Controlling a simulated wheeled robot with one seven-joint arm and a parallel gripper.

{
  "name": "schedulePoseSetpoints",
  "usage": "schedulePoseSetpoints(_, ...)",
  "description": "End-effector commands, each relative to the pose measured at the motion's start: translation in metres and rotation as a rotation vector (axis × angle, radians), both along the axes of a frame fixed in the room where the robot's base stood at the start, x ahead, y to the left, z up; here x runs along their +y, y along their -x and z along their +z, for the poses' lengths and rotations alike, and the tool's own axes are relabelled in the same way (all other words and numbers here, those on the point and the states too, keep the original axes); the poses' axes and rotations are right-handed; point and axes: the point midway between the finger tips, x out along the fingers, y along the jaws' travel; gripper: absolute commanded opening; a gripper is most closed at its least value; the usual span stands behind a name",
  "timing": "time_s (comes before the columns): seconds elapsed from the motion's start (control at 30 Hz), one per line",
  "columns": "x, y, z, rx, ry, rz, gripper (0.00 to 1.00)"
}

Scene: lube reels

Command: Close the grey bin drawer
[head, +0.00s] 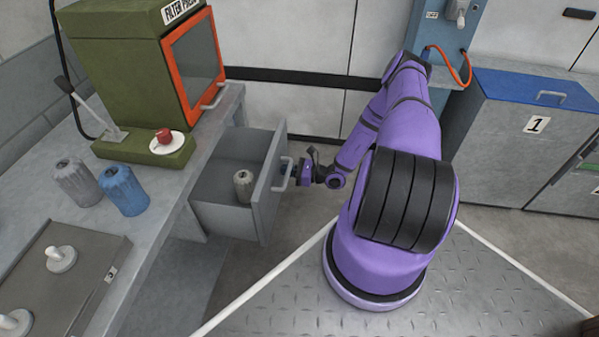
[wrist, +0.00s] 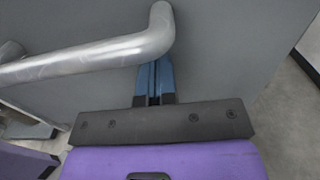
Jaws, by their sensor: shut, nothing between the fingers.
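The grey bin drawer (head: 213,218) stands pulled out from under the workbench in the head view. Its front panel faces right and carries a metal bar handle (head: 285,175). A grey-beige canister (head: 243,186) stands inside the drawer. My gripper (head: 292,173) is at the drawer front, by the handle. In the wrist view, my gripper's blue fingers (wrist: 154,84) are together with nothing between them. The fingertips point at the grey front panel (wrist: 230,50), just beside the handle (wrist: 90,58), which passes partly over them. I cannot tell if they touch the panel.
On the workbench stand a green filter press (head: 125,60) with an orange-framed door, a grey canister (head: 77,182), a blue canister (head: 123,190) and a flat grey box (head: 60,270). A blue-lidded bin marked 1 (head: 537,124) stands at the right. Floor beside the drawer is clear.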

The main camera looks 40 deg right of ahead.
Motion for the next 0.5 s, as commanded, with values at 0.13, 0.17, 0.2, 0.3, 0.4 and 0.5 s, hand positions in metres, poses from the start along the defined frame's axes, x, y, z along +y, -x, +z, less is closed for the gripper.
schedulePoseSetpoints(0.13, 0.027, -0.033, 0.0, -0.001, -0.001, 0.004, 0.0)
schedulePoseSetpoints(0.17, 0.032, -0.04, 0.0, -0.002, -0.001, 0.003, 0.0)
schedulePoseSetpoints(0.2, 0.04, -0.048, 0.0, -0.001, -0.002, 0.004, 0.0)
schedulePoseSetpoints(0.3, 0.057, -0.07, 0.0, -0.001, -0.002, 0.004, 0.0)
schedulePoseSetpoints(0.4, 0.073, -0.091, 0.0, -0.001, -0.001, 0.004, 0.0)
schedulePoseSetpoints(0.5, 0.088, -0.11, 0.0, 0.0, -0.001, 0.004, 0.0)
